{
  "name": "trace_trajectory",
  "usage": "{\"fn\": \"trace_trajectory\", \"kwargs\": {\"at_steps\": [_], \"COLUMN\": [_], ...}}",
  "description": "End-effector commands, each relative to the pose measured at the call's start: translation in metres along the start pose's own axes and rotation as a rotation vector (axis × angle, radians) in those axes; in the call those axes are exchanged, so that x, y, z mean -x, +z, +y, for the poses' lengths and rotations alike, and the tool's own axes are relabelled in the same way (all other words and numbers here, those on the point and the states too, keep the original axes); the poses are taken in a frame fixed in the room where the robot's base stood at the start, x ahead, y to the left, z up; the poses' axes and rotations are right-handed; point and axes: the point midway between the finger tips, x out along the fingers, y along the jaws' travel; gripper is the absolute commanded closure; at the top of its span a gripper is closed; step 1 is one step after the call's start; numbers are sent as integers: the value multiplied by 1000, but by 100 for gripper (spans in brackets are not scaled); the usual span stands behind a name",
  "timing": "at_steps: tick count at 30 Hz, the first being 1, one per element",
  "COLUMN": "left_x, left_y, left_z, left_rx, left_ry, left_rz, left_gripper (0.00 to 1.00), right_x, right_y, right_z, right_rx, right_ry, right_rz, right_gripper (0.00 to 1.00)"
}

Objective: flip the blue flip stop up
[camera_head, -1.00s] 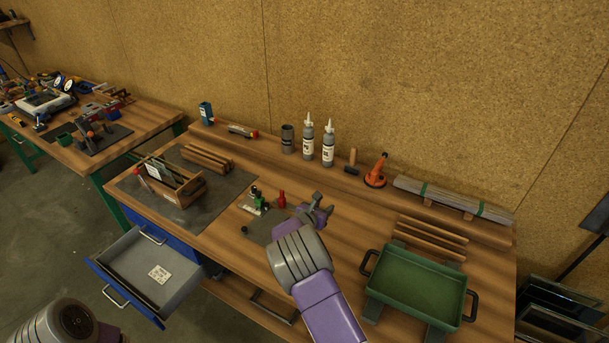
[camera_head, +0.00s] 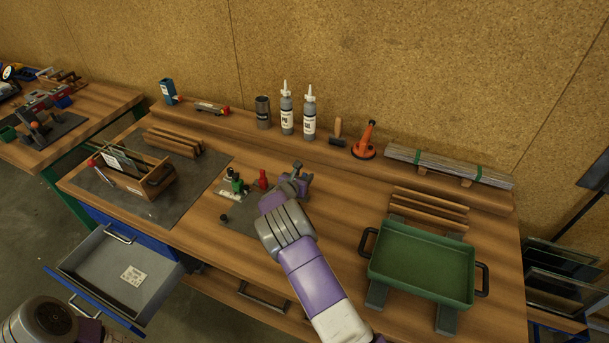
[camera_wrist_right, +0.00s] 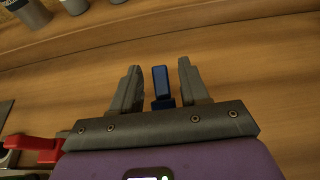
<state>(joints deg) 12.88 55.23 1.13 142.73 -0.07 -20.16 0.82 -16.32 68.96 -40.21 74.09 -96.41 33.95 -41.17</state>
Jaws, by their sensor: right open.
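The blue flip stop (camera_wrist_right: 161,82) shows in the right wrist view as a small upright blue bar on a darker blue base. My right gripper (camera_wrist_right: 159,88) is open, with one grey finger on each side of the stop. A gap shows on both sides, so the fingers appear not to touch it. In the head view my right gripper (camera_head: 299,177) is low over the bench, right of a small red part (camera_head: 262,180); the stop cannot be made out there. My left gripper is out of view; only part of my left arm shows at the lower left.
A green tray (camera_head: 398,286) stands to the right, with wooden strips behind it. Left are a green clamp (camera_head: 236,183) and a wooden tool tote (camera_head: 152,190). Bottles (camera_head: 287,115) and an orange-based tool (camera_head: 365,146) line the back. A drawer (camera_head: 100,258) hangs open at front left.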

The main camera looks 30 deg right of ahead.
Motion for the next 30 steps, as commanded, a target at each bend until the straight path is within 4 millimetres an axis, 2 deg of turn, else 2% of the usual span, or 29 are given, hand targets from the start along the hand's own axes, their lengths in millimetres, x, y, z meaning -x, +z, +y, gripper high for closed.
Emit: {"fn": "trace_trajectory", "kwargs": {"at_steps": [6, 17, 25, 26, 30], "left_x": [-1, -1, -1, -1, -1], "left_y": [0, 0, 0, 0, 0], "left_z": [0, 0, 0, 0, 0], "left_rx": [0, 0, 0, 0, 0], "left_ry": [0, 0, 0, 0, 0], "left_rz": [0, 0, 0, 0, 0], "left_gripper": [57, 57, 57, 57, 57], "right_x": [-19, -23, -23, -23, -23], "right_y": [0, 0, 0, 0, 0], "right_z": [0, 0, 0, 0, 0], "right_rx": [0, 0, 0, 0, 0], "right_ry": [0, 0, 0, 0, 0], "right_rz": [-1, -1, -1, -1, -1], "right_gripper": [55, 55, 97, 100, 100]}}
